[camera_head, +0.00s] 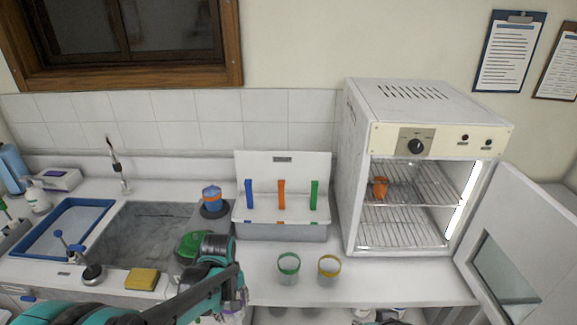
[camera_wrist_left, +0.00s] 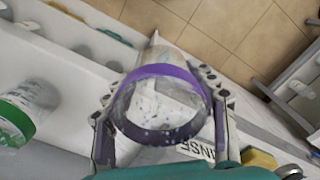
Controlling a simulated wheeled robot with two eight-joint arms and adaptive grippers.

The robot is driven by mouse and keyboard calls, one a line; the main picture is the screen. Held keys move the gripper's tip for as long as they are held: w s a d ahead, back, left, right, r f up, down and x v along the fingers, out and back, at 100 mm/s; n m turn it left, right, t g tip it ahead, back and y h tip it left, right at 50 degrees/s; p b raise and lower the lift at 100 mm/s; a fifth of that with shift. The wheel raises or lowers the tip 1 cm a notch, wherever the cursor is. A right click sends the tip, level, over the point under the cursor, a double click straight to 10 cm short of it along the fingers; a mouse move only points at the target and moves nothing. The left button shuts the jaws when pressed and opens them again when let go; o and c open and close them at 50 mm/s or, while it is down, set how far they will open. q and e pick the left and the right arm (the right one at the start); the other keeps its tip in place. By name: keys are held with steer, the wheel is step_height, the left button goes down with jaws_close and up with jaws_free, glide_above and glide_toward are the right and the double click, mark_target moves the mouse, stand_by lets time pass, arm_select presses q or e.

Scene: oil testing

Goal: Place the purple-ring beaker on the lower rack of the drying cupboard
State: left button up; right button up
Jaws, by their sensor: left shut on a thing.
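The purple-ring beaker (camera_wrist_left: 170,72) is clear, with drops on its wall. It sits between the fingers of my left gripper (camera_wrist_left: 160,110), which is shut on it. In the head view my left gripper (camera_head: 232,300) is at the counter's front edge, left of the cupboard, and my own arm hides most of the beaker. The drying cupboard (camera_head: 355,170) stands at the right with its door (camera_head: 535,225) wide open. Its lower rack (camera_head: 405,232) looks empty. Only a small dark part of what may be my right gripper (camera_head: 382,318) shows at the bottom edge.
An orange item (camera_head: 380,187) sits on the upper rack (camera_head: 425,180). A green-ring beaker (camera_head: 289,264) and a yellow-ring beaker (camera_head: 328,267) stand on the counter before the cupboard. A white stand (camera_head: 285,165) with coloured pegs is behind them. The sink (camera_head: 150,235) is left.

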mark_target(227, 318)
arm_select(q)
steer(key=shift+w+a+f+m+b, duration=0.1)
steer(key=shift+a+f+m+b, duration=0.3)
steer(key=shift+f+m, duration=0.85)
steer(key=shift+a+f+m+b, duration=0.4)
steer(key=shift+f+m, duration=0.5)
steer(key=shift+m, duration=0.5)
steer(key=shift+w+a+f+m+b, duration=0.1)
steer(key=shift+a+f+m+b, duration=0.3)
steer(key=shift+f+m, duration=0.85)
steer(key=shift+d+r, duration=0.1)
steer(key=shift+r, duration=0.05)
steer(key=shift+s, duration=0.1)
